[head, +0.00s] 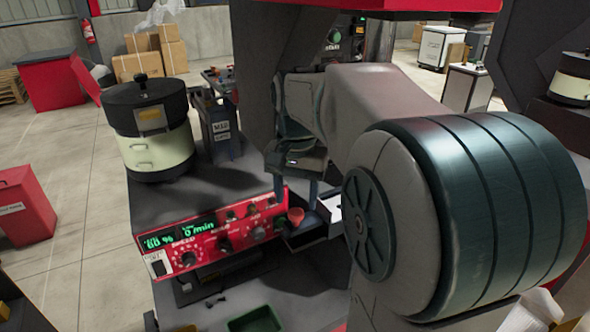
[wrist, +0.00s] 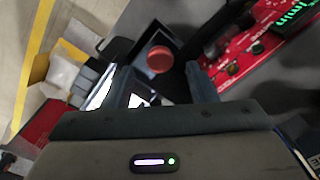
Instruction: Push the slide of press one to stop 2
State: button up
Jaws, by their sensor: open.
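My gripper (head: 295,190) points down over the front of the machine bench, its fingers apart and empty. In the wrist view my gripper (wrist: 153,78) has one finger on each side, with a round orange-red piece (wrist: 160,59) ahead between them. That piece (head: 296,216) also shows in the head view, at a dark open tray just below the fingers. I cannot tell whether the gripper touches it. The red control panel (head: 212,240) with green digits and knobs is beside it. No slide, stop mark or press label can be made out for certain; my arm hides part of the machine.
A black-and-cream drum (head: 150,135) stands at the bench's back left. A dark bin labelled M12 (head: 221,130) is beside it. A green tray (head: 255,320) lies at the front edge. A red bin (head: 22,207) stands on open floor at left.

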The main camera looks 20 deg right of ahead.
notch_tip(320, 180, up, 9)
dwell(0.3)
jog(key=shift+f, duration=0.1)
dwell(0.4)
jog(key=s+a+f+n+t, duration=0.1)
jog(key=s+a+f+n, duration=0.2)
jog(key=s+f, duration=0.3)
jog(key=s+a+f+n+t, duration=0.2)
jog(key=s+a+f+n, duration=0.2)
jog(key=s+f, duration=0.3)
notch_tip(320, 180, down, 4)
jog(key=shift+r+n, duration=0.2)
jog(key=shift+n, duration=0.4)
jog(key=shift+a, duration=0.1)
